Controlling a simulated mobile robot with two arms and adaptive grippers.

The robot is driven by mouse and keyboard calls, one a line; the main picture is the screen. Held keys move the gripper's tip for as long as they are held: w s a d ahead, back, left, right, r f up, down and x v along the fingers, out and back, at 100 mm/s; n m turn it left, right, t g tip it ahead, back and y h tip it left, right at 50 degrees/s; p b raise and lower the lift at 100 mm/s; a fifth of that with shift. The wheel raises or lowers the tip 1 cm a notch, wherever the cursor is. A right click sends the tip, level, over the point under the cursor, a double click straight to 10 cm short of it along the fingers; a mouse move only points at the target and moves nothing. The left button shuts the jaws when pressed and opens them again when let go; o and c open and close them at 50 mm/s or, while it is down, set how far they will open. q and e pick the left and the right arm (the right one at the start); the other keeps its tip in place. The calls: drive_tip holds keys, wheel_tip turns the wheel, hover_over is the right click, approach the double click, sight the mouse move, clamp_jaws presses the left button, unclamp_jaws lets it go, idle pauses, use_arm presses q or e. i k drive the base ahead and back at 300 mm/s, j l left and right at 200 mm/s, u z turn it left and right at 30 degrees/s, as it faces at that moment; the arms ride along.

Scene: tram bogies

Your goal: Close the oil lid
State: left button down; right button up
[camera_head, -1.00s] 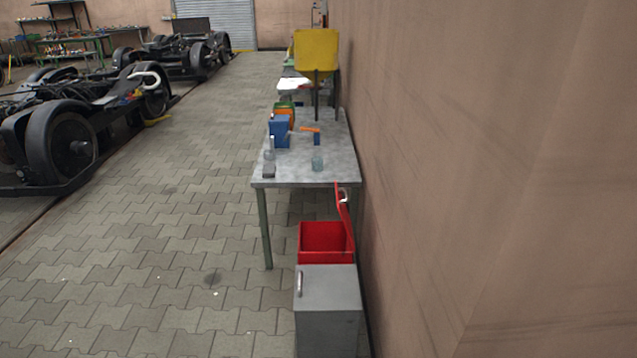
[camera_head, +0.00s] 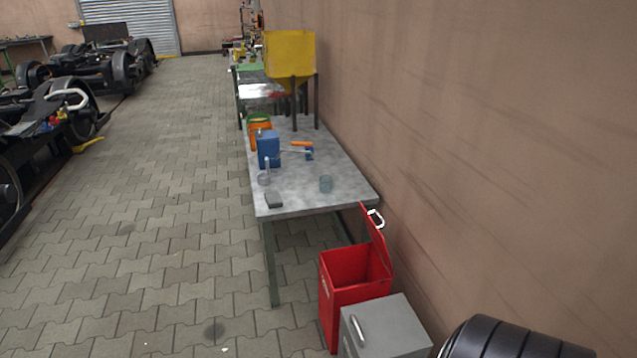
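A red bin (camera_head: 338,300) stands on the floor by the right wall, just past the near end of the table. Its red lid (camera_head: 377,246) is open, standing up on the wall side and leaning a little. A white handle (camera_head: 376,220) is near the lid's top edge. The bin's opening shows, but its contents cannot be made out. No other lid is clearly visible. Neither of my grippers is in view.
A grey cabinet (camera_head: 386,325) stands directly in front of the bin. A dark ribbed object (camera_head: 515,338), unclear what, is at bottom right. Paved floor (camera_head: 150,230) is free on the left.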

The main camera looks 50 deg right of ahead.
sight(377, 238)
drive_tip(key=i+z, duration=0.2)
drive_tip(key=i, duration=0.25)
drive_tip(key=i+j+z, duration=0.15)
drive_tip(key=i, duration=0.25)
drive_tip(key=i+j+z, duration=0.2)
drive_tip(key=i, duration=0.25)
